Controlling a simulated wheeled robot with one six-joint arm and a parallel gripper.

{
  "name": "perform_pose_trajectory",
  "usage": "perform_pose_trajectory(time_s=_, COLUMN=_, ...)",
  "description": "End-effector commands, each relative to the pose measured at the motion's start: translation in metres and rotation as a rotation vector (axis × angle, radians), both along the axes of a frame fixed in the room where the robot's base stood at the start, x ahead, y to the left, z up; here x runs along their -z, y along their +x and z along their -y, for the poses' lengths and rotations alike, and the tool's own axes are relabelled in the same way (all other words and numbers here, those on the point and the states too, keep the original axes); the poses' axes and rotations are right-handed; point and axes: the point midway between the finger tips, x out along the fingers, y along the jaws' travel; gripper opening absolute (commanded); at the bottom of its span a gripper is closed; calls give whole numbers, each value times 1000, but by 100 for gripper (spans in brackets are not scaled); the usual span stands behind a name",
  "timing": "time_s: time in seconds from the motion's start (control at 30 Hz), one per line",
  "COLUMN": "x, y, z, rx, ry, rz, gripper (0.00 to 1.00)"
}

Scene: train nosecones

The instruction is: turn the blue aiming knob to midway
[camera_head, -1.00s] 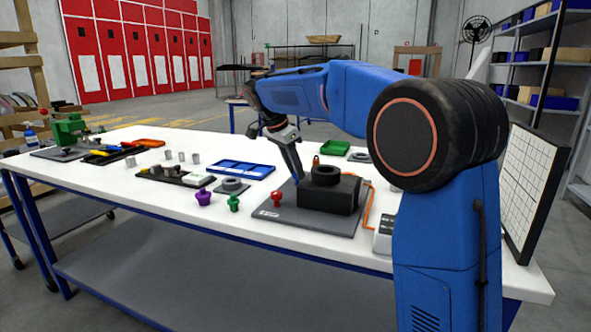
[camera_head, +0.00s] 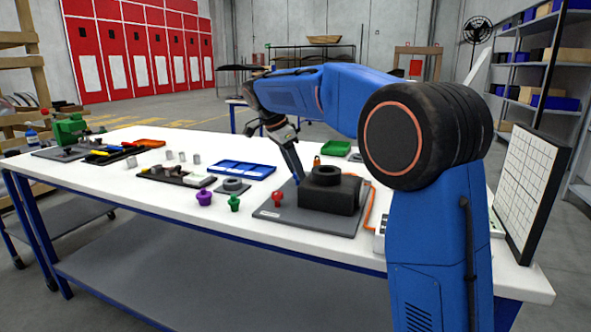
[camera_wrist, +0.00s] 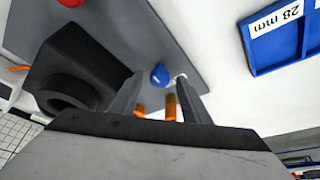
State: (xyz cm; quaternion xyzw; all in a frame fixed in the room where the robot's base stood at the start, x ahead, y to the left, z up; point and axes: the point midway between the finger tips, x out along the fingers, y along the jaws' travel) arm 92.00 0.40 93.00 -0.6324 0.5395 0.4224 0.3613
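The blue aiming knob (camera_wrist: 160,74) shows in the wrist view on a grey base plate (camera_wrist: 185,45), next to a black block with a round ring (camera_wrist: 75,85). My gripper (camera_wrist: 160,82) has its two dark fingers apart, one on each side of the knob in the picture. I see no clear contact, and the depth between fingertips and knob is hard to judge. In the head view my gripper (camera_head: 292,162) points down at the far left of the block (camera_head: 330,197). The knob is a small blue spot (camera_head: 296,179) there; its angle cannot be read.
A red knob (camera_head: 277,198) stands on the plate's near left part. Purple (camera_head: 204,198) and green (camera_head: 234,203) knobs stand on the white table left of it. A blue tray (camera_head: 241,170) lies behind them. An orange cable (camera_head: 369,205) runs along the block's right side.

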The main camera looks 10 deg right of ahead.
Motion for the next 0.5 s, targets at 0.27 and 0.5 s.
perform_pose_trajectory(time_s=0.27, x=-1, y=0, z=0, rx=0, ry=0, rz=-1, gripper=42)
perform_pose_trajectory(time_s=0.5, x=-22, y=-1, z=-9, rx=0, ry=0, rz=1, gripper=42)
